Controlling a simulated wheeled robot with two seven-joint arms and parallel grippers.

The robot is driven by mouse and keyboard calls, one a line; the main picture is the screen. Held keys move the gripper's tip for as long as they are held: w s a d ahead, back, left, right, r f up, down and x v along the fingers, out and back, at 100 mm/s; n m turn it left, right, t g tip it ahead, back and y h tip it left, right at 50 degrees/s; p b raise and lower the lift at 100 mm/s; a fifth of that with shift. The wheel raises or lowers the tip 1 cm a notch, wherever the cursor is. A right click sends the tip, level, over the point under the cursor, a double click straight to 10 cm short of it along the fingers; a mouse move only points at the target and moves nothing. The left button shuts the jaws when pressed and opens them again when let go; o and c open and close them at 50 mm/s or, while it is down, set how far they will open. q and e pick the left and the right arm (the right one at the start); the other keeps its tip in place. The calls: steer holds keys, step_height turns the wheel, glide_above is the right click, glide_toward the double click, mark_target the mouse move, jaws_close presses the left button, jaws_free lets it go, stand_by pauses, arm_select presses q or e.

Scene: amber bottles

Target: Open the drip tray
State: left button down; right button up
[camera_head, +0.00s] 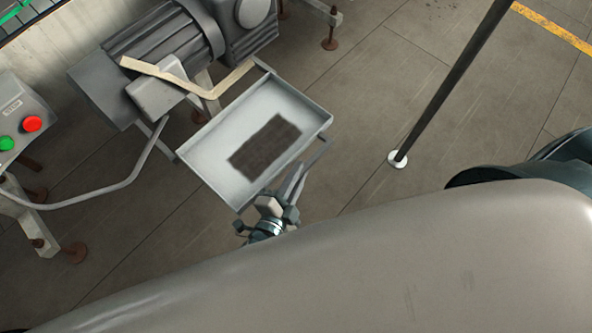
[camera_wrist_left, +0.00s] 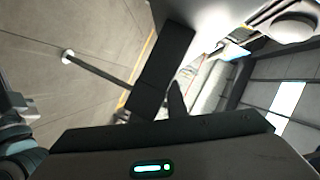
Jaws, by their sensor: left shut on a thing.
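The drip tray (camera_head: 205,148) is a shallow pale grey metal tray with a dark brown patch on its floor. It sticks out below the motor unit in the head view. My left gripper (camera_head: 288,188) is at the tray's near right edge, shut on what seems to be the tray's front bar or handle. The exact contact is hidden in the head view. In the left wrist view the dark gripper finger (camera_wrist_left: 165,70) lies against a bright pale surface. My right gripper does not show.
A grey motor (camera_head: 165,45) stands behind the tray, with a bent tan bar (camera_head: 180,78) in front. A control box (camera_head: 18,115) with red and green buttons is at the left. A dark pole (camera_head: 450,75) on a white foot stands right. The floor between is clear.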

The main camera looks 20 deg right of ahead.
arm_select(q)
steer(key=c, duration=2)
jaws_free()
steer(key=shift+c, duration=0.2)
